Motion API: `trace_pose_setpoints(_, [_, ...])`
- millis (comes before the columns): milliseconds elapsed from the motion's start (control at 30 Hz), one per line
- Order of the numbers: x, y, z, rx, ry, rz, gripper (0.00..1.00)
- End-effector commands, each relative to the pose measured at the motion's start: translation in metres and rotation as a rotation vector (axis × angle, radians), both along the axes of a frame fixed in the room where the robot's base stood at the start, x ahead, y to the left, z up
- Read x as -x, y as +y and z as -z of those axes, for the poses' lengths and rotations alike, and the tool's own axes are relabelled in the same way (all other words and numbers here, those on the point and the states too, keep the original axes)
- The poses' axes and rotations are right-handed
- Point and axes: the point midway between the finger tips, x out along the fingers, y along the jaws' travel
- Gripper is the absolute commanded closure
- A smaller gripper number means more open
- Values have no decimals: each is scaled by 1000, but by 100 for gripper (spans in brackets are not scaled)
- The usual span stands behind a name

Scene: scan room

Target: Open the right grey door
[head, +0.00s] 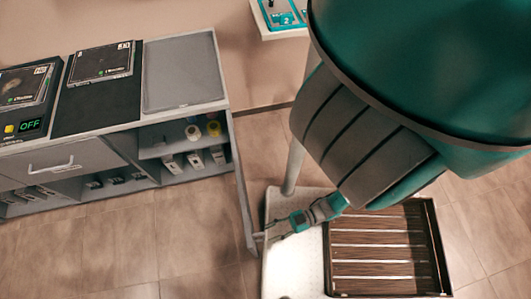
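The right grey door (243,200) of the low cabinet stands swung outward from the cabinet's right end. I see it nearly edge-on, and the shelves behind it are exposed. My gripper (262,238) is at the door's outer free edge, on its right side, touching or very close to it. The fingertips are small and partly hidden there, so I cannot tell whether they are shut or hold a handle. The door's handle is not clearly visible.
The open shelves (178,143) hold bottles and boxes. A grey drawer front with a white handle (50,166) is at the left. Devices stand on the counter (183,72). A dark slatted crate (385,206) is at the lower right. Floor in front is clear.

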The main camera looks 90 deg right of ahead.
Motion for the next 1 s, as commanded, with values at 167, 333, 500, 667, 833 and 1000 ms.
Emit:
trace_pose_setpoints(167, [35, -15, 0, 3, 3, 2, 63])
trace_pose_setpoints(333, [60, -27, 0, 1, 3, 1, 63])
trace_pose_setpoints(500, [74, -33, 0, -1, 1, 1, 63])
trace_pose_setpoints(667, [79, -35, 0, 0, 2, 0, 63])
trace_pose_setpoints(833, [79, -35, 0, -1, 1, 0, 63])
trace_pose_setpoints(1000, [79, -35, 0, -1, 1, 0, 63])
